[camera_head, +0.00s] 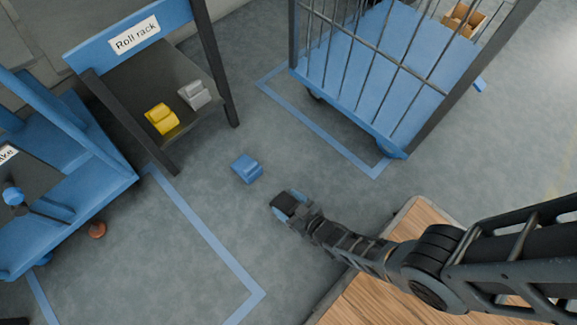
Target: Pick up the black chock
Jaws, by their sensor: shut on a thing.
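My gripper (292,208) reaches out from the right over the grey floor. It is shut on a small dark block at its tip, which looks like the black chock (284,204). The arm and fingers hide part of the chock. From this high view I cannot tell whether the chock touches the floor or hangs above it.
A blue chock (247,169) lies on the floor just up and left of my gripper. The roll rack's dark shelf (140,85) bears a yellow chock (161,118) and a grey chock (194,95). A blue cage trolley (360,75) stands behind; a wooden surface (385,290) lies below my arm.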

